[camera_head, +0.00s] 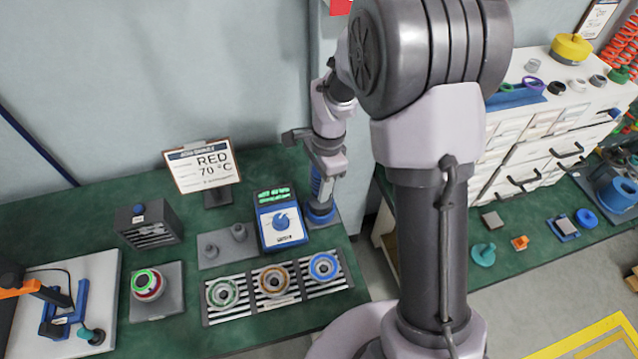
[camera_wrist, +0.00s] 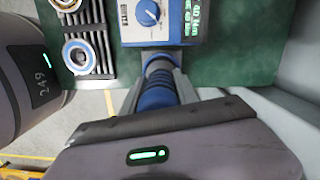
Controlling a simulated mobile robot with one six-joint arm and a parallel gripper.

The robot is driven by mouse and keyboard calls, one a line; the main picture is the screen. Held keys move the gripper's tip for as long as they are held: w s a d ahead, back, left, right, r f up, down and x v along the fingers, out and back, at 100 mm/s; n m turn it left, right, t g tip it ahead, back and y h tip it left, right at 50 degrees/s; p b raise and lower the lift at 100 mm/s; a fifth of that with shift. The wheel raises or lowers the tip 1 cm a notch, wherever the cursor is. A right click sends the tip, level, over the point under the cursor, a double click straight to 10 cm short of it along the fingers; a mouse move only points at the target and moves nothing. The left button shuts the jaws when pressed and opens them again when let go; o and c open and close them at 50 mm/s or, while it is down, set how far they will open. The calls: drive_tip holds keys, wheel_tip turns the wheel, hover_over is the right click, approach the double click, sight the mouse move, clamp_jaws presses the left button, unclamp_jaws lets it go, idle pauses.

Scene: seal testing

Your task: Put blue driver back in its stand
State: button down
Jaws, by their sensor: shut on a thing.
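The blue driver (camera_head: 318,187) is upright below my gripper (camera_head: 325,163) at the right end of the green bench. My gripper is shut on its upper part. The driver also shows in the wrist view (camera_wrist: 157,92), with a blue ribbed body and a dark band. Its wide blue lower end is at a grey plate (camera_head: 334,222), which looks like its stand. I cannot tell whether the driver is seated or slightly above it.
A blue meter (camera_head: 281,222) stands just left of the driver. A striped tray with three rings (camera_head: 274,286) lies in front of it. A grey block with two knobs (camera_head: 225,245) is further left. A clipboard sign (camera_head: 203,166) stands behind. The bench's right edge is close.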

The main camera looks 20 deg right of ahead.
drive_tip(key=shift+f+b, duration=0.35)
drive_tip(key=shift+f, duration=0.2)
drive_tip(key=shift+f+b, duration=0.6)
drive_tip(key=shift+f, duration=0.15)
idle(1.0)
drive_tip(key=c, duration=0.8)
unclamp_jaws()
drive_tip(key=shift+c, duration=0.2)
wheel_tip(320, 180, up, 9)
drive_tip(key=p, duration=0.7)
drive_tip(key=shift+r, duration=0.15)
drive_tip(key=shift+f, duration=0.2)
